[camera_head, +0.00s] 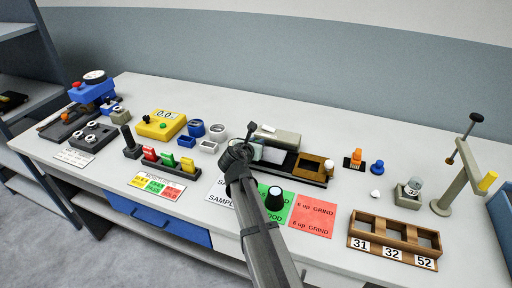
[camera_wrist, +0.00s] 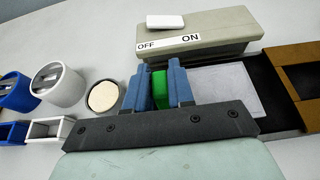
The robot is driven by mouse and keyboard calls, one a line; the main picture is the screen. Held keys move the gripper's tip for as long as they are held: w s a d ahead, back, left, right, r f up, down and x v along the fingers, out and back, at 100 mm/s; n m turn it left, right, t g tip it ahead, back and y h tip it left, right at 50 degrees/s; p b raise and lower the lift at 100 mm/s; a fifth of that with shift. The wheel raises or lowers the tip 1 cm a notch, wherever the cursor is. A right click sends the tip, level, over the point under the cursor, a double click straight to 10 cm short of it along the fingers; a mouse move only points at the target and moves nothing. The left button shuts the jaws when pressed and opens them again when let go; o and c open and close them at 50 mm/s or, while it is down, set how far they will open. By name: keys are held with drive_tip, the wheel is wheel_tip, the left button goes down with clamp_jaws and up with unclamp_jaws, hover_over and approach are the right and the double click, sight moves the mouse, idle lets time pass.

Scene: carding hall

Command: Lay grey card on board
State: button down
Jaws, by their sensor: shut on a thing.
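My gripper (camera_wrist: 159,74) shows two blue fingers in the wrist view, closed on a small green piece (camera_wrist: 159,90). What the green piece belongs to is hidden below the fingers. A flat light-grey square (camera_wrist: 228,88), which looks like the grey card, lies just right of the fingers over the dark board (camera_wrist: 271,88); I cannot tell whether it touches the green piece. In the head view my gripper (camera_head: 243,152) is at the left end of the dark board (camera_head: 314,178), and the arm hides part of the area there.
An OFF/ON switch box (camera_wrist: 195,38) stands close behind the fingers. Blue and white cups (camera_head: 217,131) stand to the left. A green sheet (camera_head: 283,203), a red sheet (camera_head: 312,216) and a wooden rack (camera_head: 394,240) lie in front.

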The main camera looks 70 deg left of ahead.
drive_tip(key=shift+f, duration=0.85)
drive_tip(key=shift+f, duration=0.1)
drive_tip(key=c, duration=1)
unclamp_jaws()
drive_tip(key=shift+s+d+r, duration=0.15)
drive_tip(key=shift+r, duration=0.05)
drive_tip(key=v, duration=1.1)
drive_tip(key=shift+s+d, duration=0.25)
drive_tip(key=shift+w, duration=0.1)
